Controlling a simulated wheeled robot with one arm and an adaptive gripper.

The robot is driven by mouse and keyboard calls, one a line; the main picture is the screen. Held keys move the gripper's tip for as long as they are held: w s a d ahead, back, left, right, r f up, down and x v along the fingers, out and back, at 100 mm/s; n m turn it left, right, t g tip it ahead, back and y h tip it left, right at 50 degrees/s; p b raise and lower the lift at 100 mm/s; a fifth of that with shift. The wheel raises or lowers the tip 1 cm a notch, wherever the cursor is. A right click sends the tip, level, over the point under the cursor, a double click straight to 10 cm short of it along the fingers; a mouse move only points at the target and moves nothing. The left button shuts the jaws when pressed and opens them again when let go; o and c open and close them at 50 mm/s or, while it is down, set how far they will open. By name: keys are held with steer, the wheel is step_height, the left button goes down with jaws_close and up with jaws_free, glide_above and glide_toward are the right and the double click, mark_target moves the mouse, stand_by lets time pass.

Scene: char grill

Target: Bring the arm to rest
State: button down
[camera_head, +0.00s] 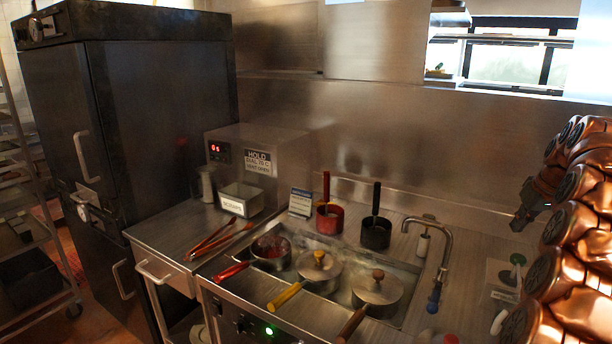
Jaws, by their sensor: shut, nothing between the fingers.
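My copper-coloured arm is folded up along the right edge of the head view. My dark gripper (522,218) points down and to the left in front of the steel back wall. It is shut and empty, raised above the right part of the counter, apart from the tap and pots. Part of the arm runs out of the frame on the right.
A sunken well holds a red-handled pan (270,250) and two lidded pots (318,268) (378,290). A red pot (329,218) and a black pot (376,233) stand behind it. A tap (446,250) rises at its right. A dark cabinet (160,110) stands left.

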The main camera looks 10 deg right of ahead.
steer(key=s+a+n+g+y, duration=0.1)
steer(key=s+a+y, duration=0.1)
steer(key=a, duration=1.6)
steer(key=s+a+f+n+g, duration=0.1)
steer(key=s+a+f+g, duration=0.1)
steer(key=s+a, duration=0.95)
steer(key=s+a+f+g, duration=0.1)
steer(key=s+a+f, duration=0.2)
steer(key=s, duration=0.5)
steer(key=s+a+f+g+h, duration=0.1)
steer(key=s+a+f, duration=0.3)
steer(key=s, duration=0.5)
steer(key=s+a+f+g, duration=0.1)
steer(key=s+a+f, duration=0.3)
steer(key=s, duration=0.4)
steer(key=shift+s+m+h, duration=0.2)
steer(key=shift+m+h, duration=0.2)
steer(key=shift+r, duration=0.1)
